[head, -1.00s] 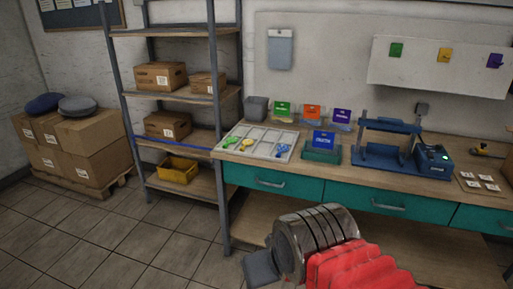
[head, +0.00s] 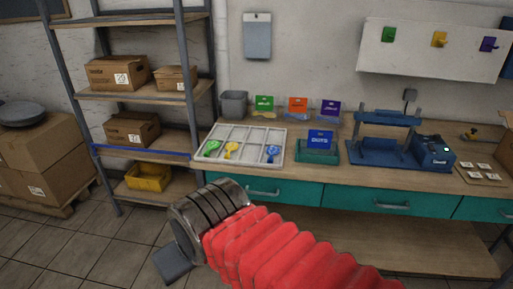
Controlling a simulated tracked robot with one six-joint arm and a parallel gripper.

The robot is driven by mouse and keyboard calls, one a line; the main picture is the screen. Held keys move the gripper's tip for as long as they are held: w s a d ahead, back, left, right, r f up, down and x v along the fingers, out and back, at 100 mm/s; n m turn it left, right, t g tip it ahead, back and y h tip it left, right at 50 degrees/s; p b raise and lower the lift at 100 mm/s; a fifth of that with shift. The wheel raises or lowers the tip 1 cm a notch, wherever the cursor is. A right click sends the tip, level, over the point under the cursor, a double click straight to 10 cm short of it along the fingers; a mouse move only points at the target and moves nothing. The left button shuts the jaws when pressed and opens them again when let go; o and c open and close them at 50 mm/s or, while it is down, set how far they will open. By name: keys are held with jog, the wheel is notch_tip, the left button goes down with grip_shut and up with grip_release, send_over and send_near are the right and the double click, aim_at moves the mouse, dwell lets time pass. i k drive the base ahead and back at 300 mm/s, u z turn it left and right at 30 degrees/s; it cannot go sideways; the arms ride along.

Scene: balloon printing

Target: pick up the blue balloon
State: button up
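The blue balloon (head: 272,153) lies in the front right compartment of a white divided tray (head: 285,146) on the workbench. A yellow balloon (head: 232,150) and a green balloon (head: 211,148) lie in compartments to its left. My gripper (head: 172,263) shows only as a grey part at the lower left, below the bench and in front of it, well apart from the tray. Its fingers cannot be made out, so I cannot tell whether it is open or shut.
The bench (head: 350,171) has teal drawers. Behind the tray stand a grey bin (head: 234,104) and several coloured cards. A blue card in a green holder (head: 318,154) and a blue press (head: 385,150) stand to the right. A metal shelf (head: 135,95) with boxes is at left.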

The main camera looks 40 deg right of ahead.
aim_at(271, 150)
jog(key=z, duration=0.1)
jog(key=i, duration=0.9)
jog(key=z, duration=0.7)
jog(key=i, duration=0.7)
jog(key=z, duration=0.4)
